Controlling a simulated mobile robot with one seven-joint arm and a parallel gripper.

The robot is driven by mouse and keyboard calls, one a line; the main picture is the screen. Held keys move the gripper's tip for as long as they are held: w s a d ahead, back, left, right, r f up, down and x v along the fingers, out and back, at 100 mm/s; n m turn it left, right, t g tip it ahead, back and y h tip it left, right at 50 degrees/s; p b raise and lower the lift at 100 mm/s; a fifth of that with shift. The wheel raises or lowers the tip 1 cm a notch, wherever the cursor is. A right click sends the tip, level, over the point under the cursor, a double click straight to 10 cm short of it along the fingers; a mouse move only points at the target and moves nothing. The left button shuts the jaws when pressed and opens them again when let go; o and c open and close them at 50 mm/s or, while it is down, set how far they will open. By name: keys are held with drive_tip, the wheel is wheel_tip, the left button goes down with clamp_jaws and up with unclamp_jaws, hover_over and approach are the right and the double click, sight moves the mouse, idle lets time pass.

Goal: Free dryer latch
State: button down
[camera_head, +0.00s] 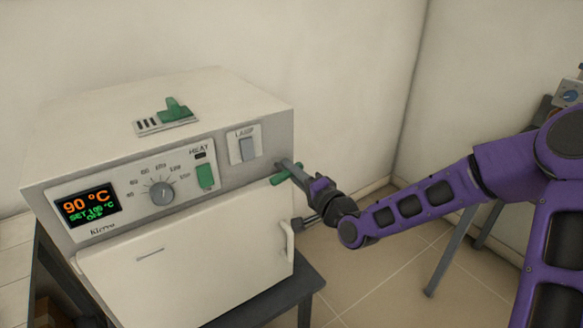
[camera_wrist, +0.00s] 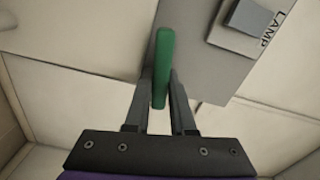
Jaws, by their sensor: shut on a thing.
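The dryer (camera_head: 190,240) is a cream box with a grey control strip. Its green latch (camera_head: 280,178) sits at the right end of the front, just above the door's top corner. My gripper (camera_head: 288,168) reaches it from the right and is shut on it. In the wrist view the green latch (camera_wrist: 164,55) stands between the two grey fingers of my gripper (camera_wrist: 161,88), partly hidden by them. The door (camera_head: 170,270) looks closed, with a pale handle (camera_head: 287,241) at its right edge. The latch's pivot cannot be made out.
The lamp switch (camera_head: 248,149) is just above left of the latch; a green heat switch (camera_head: 205,176), dial (camera_head: 161,193) and display (camera_head: 88,206) reading 90 °C lie further left. A green slider (camera_head: 174,110) is on top. The dark table (camera_head: 305,287) stands below; walls are behind.

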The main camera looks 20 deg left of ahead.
drive_tip(key=shift+m, duration=0.5)
drive_tip(key=c, duration=0.8)
unclamp_jaws()
drive_tip(key=shift+o, duration=0.2)
drive_tip(key=shift+f, duration=0.25)
